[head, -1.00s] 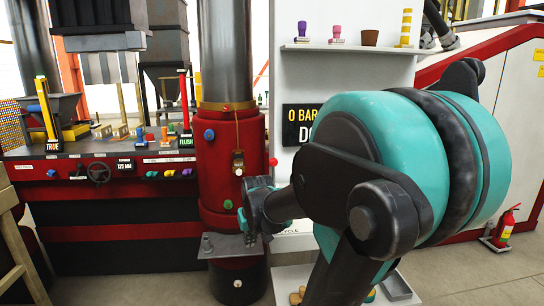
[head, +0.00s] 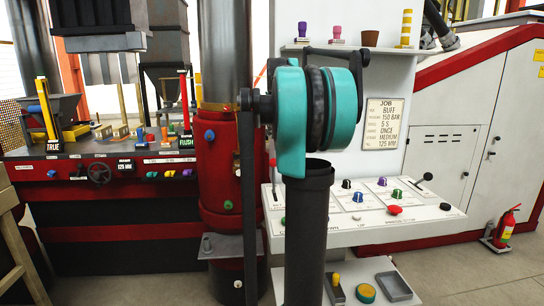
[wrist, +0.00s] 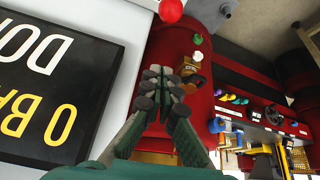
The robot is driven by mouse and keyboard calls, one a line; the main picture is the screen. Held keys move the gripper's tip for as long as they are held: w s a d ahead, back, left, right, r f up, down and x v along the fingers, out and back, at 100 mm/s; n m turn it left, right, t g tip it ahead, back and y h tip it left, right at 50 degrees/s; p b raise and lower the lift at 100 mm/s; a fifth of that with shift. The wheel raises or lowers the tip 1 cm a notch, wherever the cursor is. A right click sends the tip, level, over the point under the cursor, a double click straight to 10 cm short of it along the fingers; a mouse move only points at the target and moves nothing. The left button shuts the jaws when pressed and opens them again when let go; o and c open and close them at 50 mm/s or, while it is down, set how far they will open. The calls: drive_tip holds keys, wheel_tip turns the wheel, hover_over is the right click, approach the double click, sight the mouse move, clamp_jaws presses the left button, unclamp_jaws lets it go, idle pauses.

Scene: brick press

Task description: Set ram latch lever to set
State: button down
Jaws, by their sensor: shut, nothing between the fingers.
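In the wrist view my gripper (wrist: 165,88) is shut and empty, its fingertips pointing toward the red press cylinder (wrist: 160,55). A small brass-coloured fitting (wrist: 190,66) on the cylinder shows just beyond the fingertips; contact cannot be told. A red ball knob (wrist: 171,9) shows at the top, beside the white panel edge, apart from the fingers. It also shows in the head view (head: 272,162). I cannot tell which part is the ram latch lever, as no label for it is readable. In the head view my gripper is hidden behind my arm.
A white control console (head: 350,225) with knobs and a black-knobbed lever (head: 427,177) stands right of the cylinder. A black sign (wrist: 50,85) is close beside my gripper. A grey ledge (head: 225,246) juts out low on the cylinder.

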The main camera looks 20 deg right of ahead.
drive_tip(key=shift+f, duration=0.1)
wheel_tip(320, 180, down, 9)
drive_tip(key=shift+w+d+f, duration=0.15)
drive_tip(key=shift+w, duration=0.15)
idle(0.7)
drive_tip(key=shift+s, duration=0.1)
idle(0.3)
